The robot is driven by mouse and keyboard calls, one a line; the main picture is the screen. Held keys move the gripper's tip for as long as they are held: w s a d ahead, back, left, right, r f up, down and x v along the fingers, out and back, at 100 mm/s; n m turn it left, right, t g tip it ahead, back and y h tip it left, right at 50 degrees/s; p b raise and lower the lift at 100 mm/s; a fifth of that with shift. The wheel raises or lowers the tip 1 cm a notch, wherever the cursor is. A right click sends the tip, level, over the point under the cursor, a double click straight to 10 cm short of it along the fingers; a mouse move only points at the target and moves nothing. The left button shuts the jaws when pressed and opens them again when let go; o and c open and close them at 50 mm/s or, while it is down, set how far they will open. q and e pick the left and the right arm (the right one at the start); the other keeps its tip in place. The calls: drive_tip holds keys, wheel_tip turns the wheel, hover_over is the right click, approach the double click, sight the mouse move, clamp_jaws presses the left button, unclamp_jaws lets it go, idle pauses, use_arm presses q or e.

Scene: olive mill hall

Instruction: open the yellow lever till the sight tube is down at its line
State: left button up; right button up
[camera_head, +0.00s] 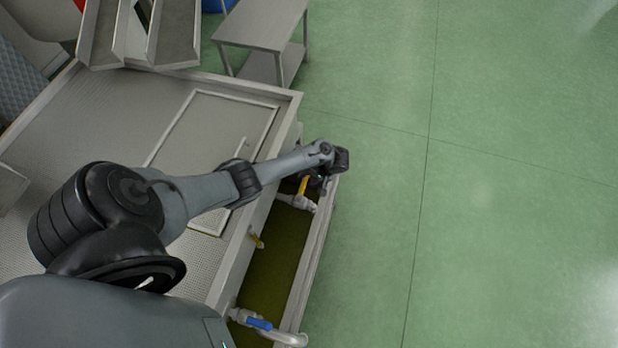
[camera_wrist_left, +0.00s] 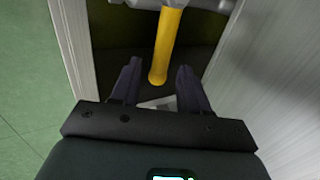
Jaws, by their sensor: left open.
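The yellow lever (camera_head: 303,185) sits on a grey valve and pipe over the trough at the tank's side. In the left wrist view the lever (camera_wrist_left: 168,45) runs down from the grey pipe at the top, its rounded end between my fingers. My left gripper (camera_head: 318,182) is beside the lever, partly hidden by its own wrist in the head view. In the wrist view its fingers (camera_wrist_left: 158,70) are apart, one on each side of the lever, with gaps showing. I cannot make out the sight tube or its line. My right gripper is not in view.
A trough (camera_head: 272,270) with a dark olive bottom runs along the tank (camera_head: 110,115). A blue-handled valve (camera_head: 259,323) and a smaller yellowish fitting (camera_head: 257,241) are nearer. A steel table (camera_head: 260,25) stands at the back. The green floor (camera_head: 480,180) to the right is clear.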

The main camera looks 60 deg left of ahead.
use_arm(q)
drive_tip(key=shift+f, duration=0.1)
drive_tip(key=shift+c, duration=0.3)
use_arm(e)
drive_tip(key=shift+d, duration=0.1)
use_arm(q)
clamp_jaws()
